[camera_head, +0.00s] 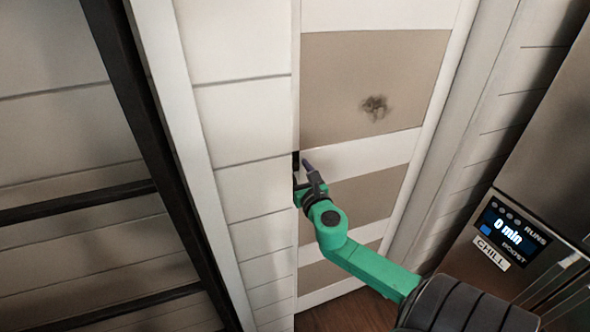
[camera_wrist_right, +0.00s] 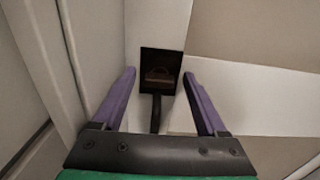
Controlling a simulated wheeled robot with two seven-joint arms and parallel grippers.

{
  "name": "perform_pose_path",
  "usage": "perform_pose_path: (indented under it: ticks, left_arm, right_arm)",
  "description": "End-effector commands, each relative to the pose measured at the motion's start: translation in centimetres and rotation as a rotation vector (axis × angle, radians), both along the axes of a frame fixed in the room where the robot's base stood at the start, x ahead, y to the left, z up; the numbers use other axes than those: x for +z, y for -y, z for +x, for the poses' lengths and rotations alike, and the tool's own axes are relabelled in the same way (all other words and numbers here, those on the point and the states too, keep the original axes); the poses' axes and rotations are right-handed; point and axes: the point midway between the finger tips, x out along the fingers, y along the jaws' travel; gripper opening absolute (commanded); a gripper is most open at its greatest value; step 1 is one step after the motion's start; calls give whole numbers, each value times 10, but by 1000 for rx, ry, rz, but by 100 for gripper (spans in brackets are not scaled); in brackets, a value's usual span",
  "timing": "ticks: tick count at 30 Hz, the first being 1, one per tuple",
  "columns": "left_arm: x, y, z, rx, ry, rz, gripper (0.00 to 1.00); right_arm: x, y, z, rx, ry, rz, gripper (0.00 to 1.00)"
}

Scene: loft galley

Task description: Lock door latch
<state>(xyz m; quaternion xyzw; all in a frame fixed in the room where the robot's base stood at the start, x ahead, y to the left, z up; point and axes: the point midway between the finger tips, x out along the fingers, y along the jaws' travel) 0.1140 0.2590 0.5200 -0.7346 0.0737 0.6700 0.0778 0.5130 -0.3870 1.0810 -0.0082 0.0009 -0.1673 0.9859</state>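The door (camera_head: 375,90) has white and taupe panels and fills the middle of the head view. The latch (camera_wrist_right: 160,70) is a small dark plate with a brownish curved piece on its face and a dark stem below. In the head view only a dark sliver of the latch (camera_head: 296,164) shows at the door's left edge. My right gripper (camera_head: 308,168) is at that edge, beside the latch. In the right wrist view its purple fingers (camera_wrist_right: 158,76) are apart, one on each side of the latch, with nothing seen held. Contact cannot be told. My left gripper is out of view.
A white plank wall (camera_head: 240,130) adjoins the door on the left, with a black metal frame (camera_head: 150,130) farther left. A steel appliance with a lit display (camera_head: 508,230) stands at the right. Wooden floor (camera_head: 350,312) shows below the door.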

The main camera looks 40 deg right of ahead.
Motion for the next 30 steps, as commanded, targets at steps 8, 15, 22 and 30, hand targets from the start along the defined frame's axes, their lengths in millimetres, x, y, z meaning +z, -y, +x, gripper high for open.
perform_pose_path:
  ticks: [8,15,22,30]
  left_arm:
    - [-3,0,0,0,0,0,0]
    - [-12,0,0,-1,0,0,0]
    - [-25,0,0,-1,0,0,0]
    - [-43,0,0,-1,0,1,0]
  right_arm:
    - [-3,-4,-10,1,-3,2,75]
    - [-5,-17,-48,1,-4,4,75]
    - [-5,-31,-89,-1,-4,4,75]
    - [-4,-46,-132,-1,-1,3,75]
